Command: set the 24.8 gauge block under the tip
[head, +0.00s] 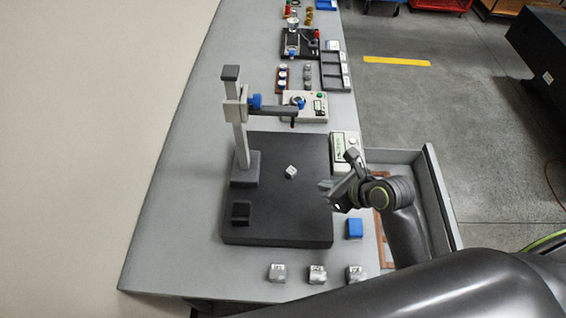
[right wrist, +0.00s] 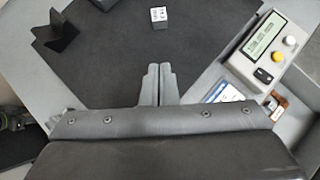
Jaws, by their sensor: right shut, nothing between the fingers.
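A small silver gauge block (head: 291,172) with dark markings stands alone on the black plate; I cannot read its value. It also shows at the top of the right wrist view (right wrist: 160,17). The stand's tip (head: 292,124) hangs from the arm on the upright column, above the block in the picture with a gap between them. I cannot tell whether the block is exactly under it. My right gripper (head: 327,188) is shut and empty over the plate's right side, apart from the block; its fingers (right wrist: 157,82) are together in the right wrist view. My left gripper is not in view.
Three silver blocks (head: 317,274) stand in a row at the bench's front. A blue block (head: 355,228) sits right of the plate, and a black notched block (head: 241,212) on its front left. A display box (head: 346,147) stands at the right beside an open drawer (head: 438,190).

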